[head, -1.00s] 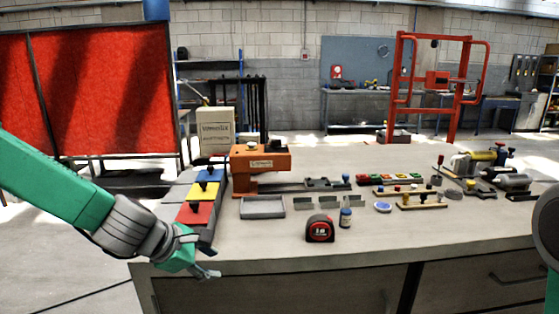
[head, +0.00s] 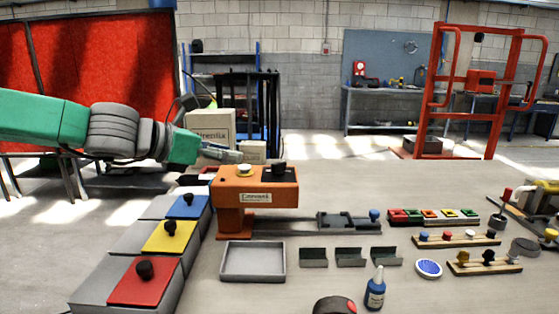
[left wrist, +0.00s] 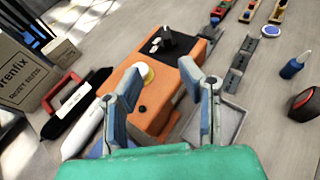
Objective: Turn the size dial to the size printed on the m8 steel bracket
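The orange machine (head: 256,190) stands at the left of the bench. On its top are a white-capped knob with a yellow ring (head: 244,170) and a black part (head: 279,168); which one is the size dial I cannot tell. Three small grey brackets (head: 313,257) (head: 350,257) (head: 386,257) stand in a row in front of it; no printed size is readable. My left gripper (head: 228,154) is above and behind the machine's left end. In the left wrist view its open, empty fingers (left wrist: 160,72) are spread over the orange top, near the yellow-ringed knob (left wrist: 147,74). My right gripper is not in view.
A grey tray (head: 253,278) lies before the machine. Blue, yellow and red lidded boxes (head: 168,236) line the left edge. A blue bottle (head: 375,290), a tape measure (head: 334,306) and knob racks (head: 485,262) lie to the right. A carton (head: 212,126) stands behind.

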